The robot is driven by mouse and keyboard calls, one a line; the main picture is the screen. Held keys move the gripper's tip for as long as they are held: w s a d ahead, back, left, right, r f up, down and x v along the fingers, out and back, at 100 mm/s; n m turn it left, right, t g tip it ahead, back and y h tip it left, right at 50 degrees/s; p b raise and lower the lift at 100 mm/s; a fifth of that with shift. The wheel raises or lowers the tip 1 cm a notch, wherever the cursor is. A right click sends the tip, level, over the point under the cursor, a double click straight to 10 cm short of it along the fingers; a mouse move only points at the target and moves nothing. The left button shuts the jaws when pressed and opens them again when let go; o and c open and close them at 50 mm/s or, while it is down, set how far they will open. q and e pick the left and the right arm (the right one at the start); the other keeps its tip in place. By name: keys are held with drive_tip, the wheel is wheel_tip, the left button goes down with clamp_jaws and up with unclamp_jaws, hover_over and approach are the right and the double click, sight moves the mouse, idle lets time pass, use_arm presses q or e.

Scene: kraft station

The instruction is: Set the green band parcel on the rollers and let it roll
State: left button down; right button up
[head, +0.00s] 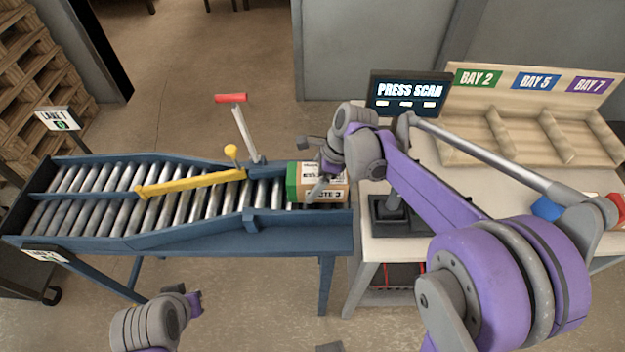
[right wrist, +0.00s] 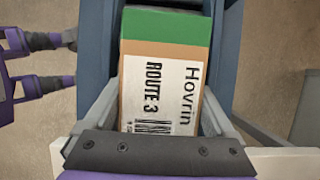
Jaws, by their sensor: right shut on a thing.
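The green band parcel (head: 332,190) is a brown box with a green end and a white label. It is at the right end of the roller lane (head: 215,200), between the blue side rails; whether it rests on the rollers is hidden. My right gripper (head: 316,165) is shut on it. The right wrist view shows the parcel (right wrist: 160,65) between its fingers (right wrist: 162,108), green end away, label reading "Hovrin" and "ROUTE 3". Part of my left arm is at the bottom left of the head view, with its gripper (head: 190,303) unclear.
A yellow bar (head: 190,185) lies across the rollers left of the parcel, and a red-topped lever (head: 231,98) stands behind. Free rollers lie on both sides of the bar. A "PRESS SCAN" screen (head: 408,94) and bay dividers (head: 530,135) stand on the right table.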

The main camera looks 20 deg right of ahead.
drive_tip(key=o, duration=1.5)
drive_tip(key=shift+c, duration=0.2)
drive_tip(key=v, duration=1.1)
drive_tip(key=shift+s+f, duration=0.1)
